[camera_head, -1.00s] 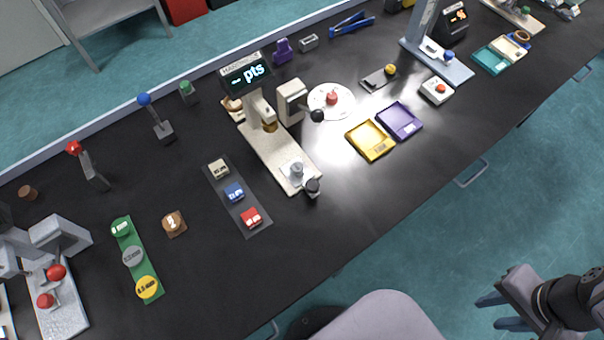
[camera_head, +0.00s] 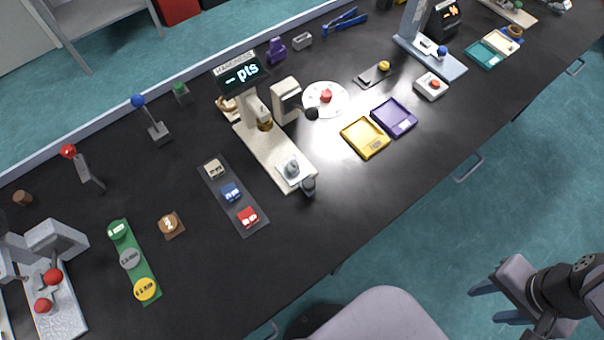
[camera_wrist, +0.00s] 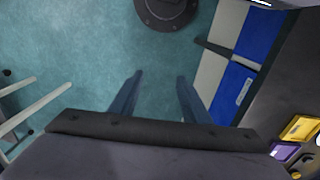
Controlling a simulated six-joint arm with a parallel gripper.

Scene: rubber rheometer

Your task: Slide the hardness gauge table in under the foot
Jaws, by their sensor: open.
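The hardness gauge (camera_head: 262,142) stands mid-bench in the head view, with a cream base and a display reading "-- pts". Its small pale table (camera_head: 290,168) sits at the near end of the base, out in front of the foot, beside a dark knob (camera_head: 308,185). The brass-coloured foot (camera_head: 264,122) hangs under the head, farther back. My gripper (camera_head: 484,302) is over the floor at the lower right, off the bench and far from the gauge. It is open and empty; its two blue fingers show apart in the wrist view (camera_wrist: 157,95).
Left of the gauge lies a grey strip (camera_head: 234,196) with three blocks. Right of it are a yellow tray (camera_head: 352,143), a purple tray (camera_head: 383,115) and a white dish (camera_head: 345,95). A chair (camera_head: 385,315) stands at the bench front. The bench front near the gauge is clear.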

